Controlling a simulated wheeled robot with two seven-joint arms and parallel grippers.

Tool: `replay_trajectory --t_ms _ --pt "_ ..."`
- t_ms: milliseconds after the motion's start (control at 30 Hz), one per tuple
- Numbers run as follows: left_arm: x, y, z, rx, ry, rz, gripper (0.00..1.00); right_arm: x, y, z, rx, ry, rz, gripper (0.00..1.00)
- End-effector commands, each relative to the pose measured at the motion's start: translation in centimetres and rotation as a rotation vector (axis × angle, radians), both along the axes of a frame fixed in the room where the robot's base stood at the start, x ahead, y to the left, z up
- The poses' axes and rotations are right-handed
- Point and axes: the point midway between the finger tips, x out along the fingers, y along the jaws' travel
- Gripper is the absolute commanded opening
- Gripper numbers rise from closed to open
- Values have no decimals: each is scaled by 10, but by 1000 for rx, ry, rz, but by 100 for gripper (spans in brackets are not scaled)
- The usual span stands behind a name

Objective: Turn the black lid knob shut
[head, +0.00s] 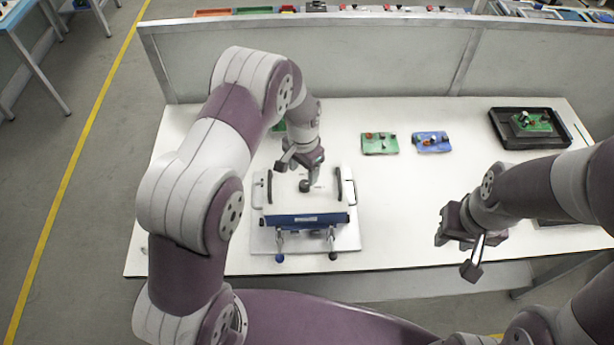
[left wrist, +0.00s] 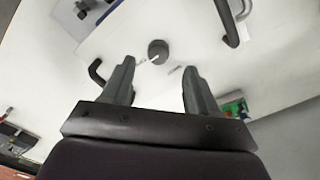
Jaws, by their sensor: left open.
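The black lid knob (head: 304,186) sits on the white lid of a box-like fixture (head: 304,219) with a blue front strip. In the left wrist view the round knob (left wrist: 158,51) lies ahead of the fingertips, between their lines, with a small pale mark beside it. My left gripper (head: 301,167) is above the lid, near the knob. In the left wrist view its two fingers (left wrist: 156,75) are spread apart with nothing between them. My right gripper (head: 460,243) hangs at the right, over the table's front edge, away from the fixture, with its fingers apart.
Black handles (head: 270,187) stand on both sides of the lid. A green board (head: 380,144), a blue board (head: 431,142) and a black tray (head: 497,122) lie further right. The table (head: 400,200) between the fixture and my right gripper is clear. A low partition (head: 400,60) runs behind.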

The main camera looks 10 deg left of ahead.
Motion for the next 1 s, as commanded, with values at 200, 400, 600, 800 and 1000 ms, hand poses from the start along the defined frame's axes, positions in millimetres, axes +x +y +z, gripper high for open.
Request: replay_trajectory --t_ms 200,400,600,800,1000 --pt "0 0 -40 1 1 1 59 0 0 12 0 0 0 38" --pt "0 0 -52 0 -2 1 59 0 0 13 0 0 0 38" --pt "0 0 -53 0 -2 1 59 0 0 12 0 0 0 38" --pt "0 0 -52 0 -2 2 4 0 0 12 0 0 0 38" --pt "0 0 -53 0 -2 7 3 0 0 12 0 0 0 38"
